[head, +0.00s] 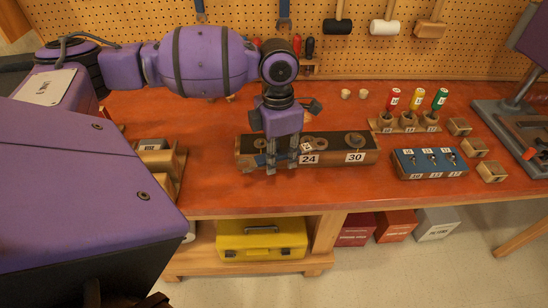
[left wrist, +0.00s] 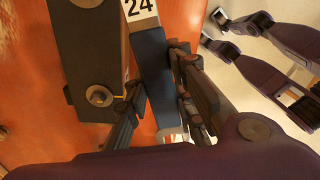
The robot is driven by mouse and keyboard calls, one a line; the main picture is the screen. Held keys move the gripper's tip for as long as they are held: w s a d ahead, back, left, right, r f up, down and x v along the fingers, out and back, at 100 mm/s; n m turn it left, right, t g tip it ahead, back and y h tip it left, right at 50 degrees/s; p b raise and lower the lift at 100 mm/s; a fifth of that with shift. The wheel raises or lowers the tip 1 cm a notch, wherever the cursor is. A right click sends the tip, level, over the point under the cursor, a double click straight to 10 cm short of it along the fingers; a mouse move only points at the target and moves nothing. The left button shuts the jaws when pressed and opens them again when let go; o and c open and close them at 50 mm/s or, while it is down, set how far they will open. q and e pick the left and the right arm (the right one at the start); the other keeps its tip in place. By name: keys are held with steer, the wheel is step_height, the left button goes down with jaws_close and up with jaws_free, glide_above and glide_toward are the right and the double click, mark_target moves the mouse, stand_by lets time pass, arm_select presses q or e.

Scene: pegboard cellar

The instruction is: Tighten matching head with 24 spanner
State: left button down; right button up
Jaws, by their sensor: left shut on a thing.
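My left gripper (head: 283,165) points down at the front of a dark block (head: 245,161) with round heads on top. It is shut on a blue spanner (left wrist: 152,70), whose handle runs between the fingers in the left wrist view. A white tag reading 24 (left wrist: 140,8) shows at the far end of the handle. On the block's front are a 24 label (head: 309,159) and a 30 label (head: 355,157). The spanner's jaw is hard to make out, so I cannot tell if it is seated on a head. My right gripper (left wrist: 212,30) shows empty, fingers apart, in the left wrist view.
A blue rack (head: 428,163) with keys or bits stands to the right, near small wooden blocks (head: 474,147). Red, yellow and green-handled tools (head: 417,99) stand behind it. A vise-like stand (head: 520,125) is at the far right. A yellow toolbox (head: 262,240) sits below the bench.

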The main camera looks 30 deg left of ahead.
arm_select(q)
steer(key=shift+r, duration=0.45)
steer(key=shift+w+a+r, duration=0.15)
steer(key=shift+a+r, duration=0.15)
steer(key=shift+r, duration=1.45)
steer(key=c, duration=2.1)
jaws_free()
jaws_close()
